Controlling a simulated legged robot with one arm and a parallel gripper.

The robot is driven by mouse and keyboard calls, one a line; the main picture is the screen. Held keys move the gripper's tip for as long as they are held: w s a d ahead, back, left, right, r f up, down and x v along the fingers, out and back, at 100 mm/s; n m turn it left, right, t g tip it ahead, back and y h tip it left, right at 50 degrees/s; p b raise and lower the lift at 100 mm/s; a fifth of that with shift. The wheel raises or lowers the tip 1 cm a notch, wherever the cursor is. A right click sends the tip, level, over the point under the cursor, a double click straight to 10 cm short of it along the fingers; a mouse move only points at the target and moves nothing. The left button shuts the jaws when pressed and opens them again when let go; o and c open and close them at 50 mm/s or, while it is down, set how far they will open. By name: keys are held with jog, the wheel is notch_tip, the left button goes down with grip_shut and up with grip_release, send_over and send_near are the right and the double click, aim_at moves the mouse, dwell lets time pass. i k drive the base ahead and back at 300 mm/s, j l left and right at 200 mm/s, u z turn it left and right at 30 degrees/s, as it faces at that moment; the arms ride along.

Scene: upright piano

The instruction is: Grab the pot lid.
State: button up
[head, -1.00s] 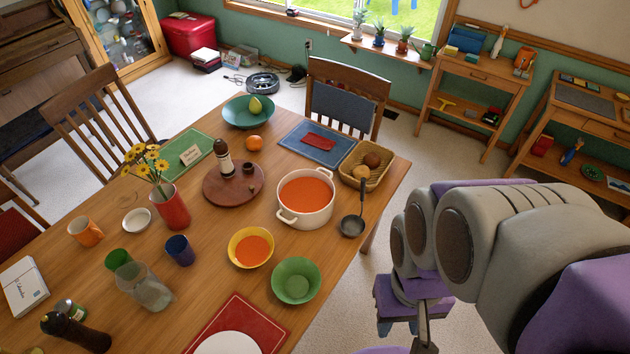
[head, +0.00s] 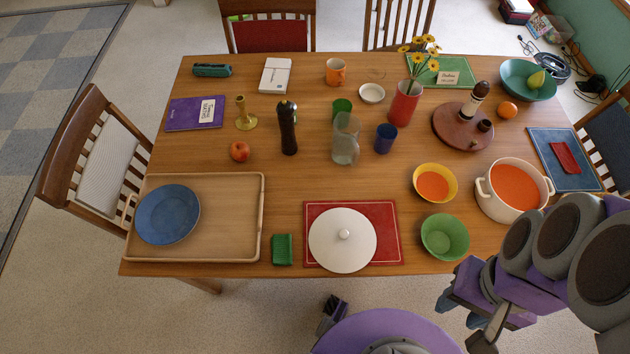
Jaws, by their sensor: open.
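The pot lid (head: 343,256) is a round white disc with a small knob in its middle. It lies flat on a red placemat (head: 390,225) near the table's front edge. The pot (head: 482,201) is white with two handles, holds orange-red soup and stands uncovered at the right. My gripper (head: 462,310) is open and empty at the lower right, apart from the lid and to its right. Its blue-grey fingers show in front of the table's edge.
A green bowl (head: 445,237) and a yellow bowl (head: 449,179) stand between lid and pot. A green sponge-like block (head: 282,250) lies left of the lid, beside a wooden tray (head: 225,245) with a blue plate (head: 168,214). A dark pepper mill (head: 288,128) stands behind.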

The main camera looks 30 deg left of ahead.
aim_at(341, 240)
jog(key=j+u, duration=0.2)
jog(key=u, duration=1.45)
jog(key=k+l+u, duration=0.3)
jog(key=k+l, duration=0.15)
jog(key=k+l+u, duration=0.25)
jog(key=k+l, duration=0.5)
jog(key=k, duration=0.05)
